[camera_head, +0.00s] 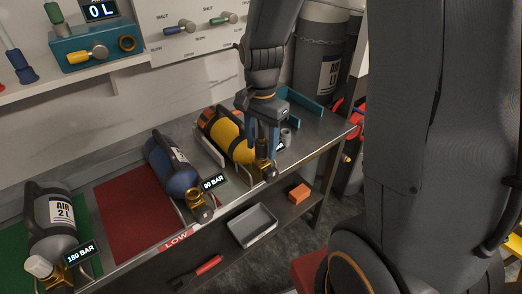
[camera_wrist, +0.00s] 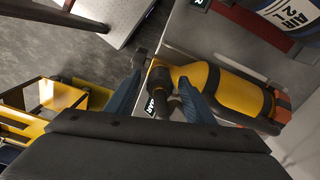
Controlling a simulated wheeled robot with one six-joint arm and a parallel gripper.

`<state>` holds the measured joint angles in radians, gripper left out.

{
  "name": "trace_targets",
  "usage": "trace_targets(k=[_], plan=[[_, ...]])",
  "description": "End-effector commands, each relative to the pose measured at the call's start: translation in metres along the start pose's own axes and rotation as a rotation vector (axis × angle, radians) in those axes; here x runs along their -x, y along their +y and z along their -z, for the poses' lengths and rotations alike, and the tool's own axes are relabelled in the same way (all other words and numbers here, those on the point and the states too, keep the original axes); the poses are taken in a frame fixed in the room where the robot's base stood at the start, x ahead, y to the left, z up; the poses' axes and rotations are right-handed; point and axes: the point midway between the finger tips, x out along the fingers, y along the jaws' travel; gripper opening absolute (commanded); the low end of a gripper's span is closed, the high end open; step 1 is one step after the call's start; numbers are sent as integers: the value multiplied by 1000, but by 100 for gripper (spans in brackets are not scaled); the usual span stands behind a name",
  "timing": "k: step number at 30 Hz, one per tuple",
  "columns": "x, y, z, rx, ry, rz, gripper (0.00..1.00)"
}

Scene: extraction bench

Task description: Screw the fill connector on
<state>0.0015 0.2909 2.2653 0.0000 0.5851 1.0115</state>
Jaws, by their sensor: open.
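The yellow cylinder (camera_head: 229,135) lies on the steel bench, with its brass valve (camera_head: 264,166) toward the front edge. My gripper (camera_head: 264,148) is above the valve end, pointing down, its two blue fingers apart. In the wrist view, my gripper (camera_wrist: 160,88) has its fingers on either side of a dark round fitting (camera_wrist: 160,79) by the neck of the yellow cylinder (camera_wrist: 222,88). I cannot tell whether this fitting is the fill connector or part of the valve, or whether the fingers touch it. A small grey piece (camera_head: 286,137) shows just right of the fingers.
A blue cylinder (camera_head: 172,168) with a 90 BAR tag and a grey cylinder (camera_head: 50,220) with a 180 BAR tag lie to the left. A teal tray (camera_head: 304,106) is behind the gripper. A grey bin (camera_head: 252,226) and orange block (camera_head: 299,192) are on the lower shelf.

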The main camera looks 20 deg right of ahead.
Motion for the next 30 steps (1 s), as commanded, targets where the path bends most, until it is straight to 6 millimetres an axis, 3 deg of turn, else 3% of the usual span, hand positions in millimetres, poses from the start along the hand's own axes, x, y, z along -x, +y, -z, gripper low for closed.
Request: trace_targets(k=[10,30], plan=[[1,1,0,59,-1,-1,48],[2,1,0,898,-1,-1,48]])
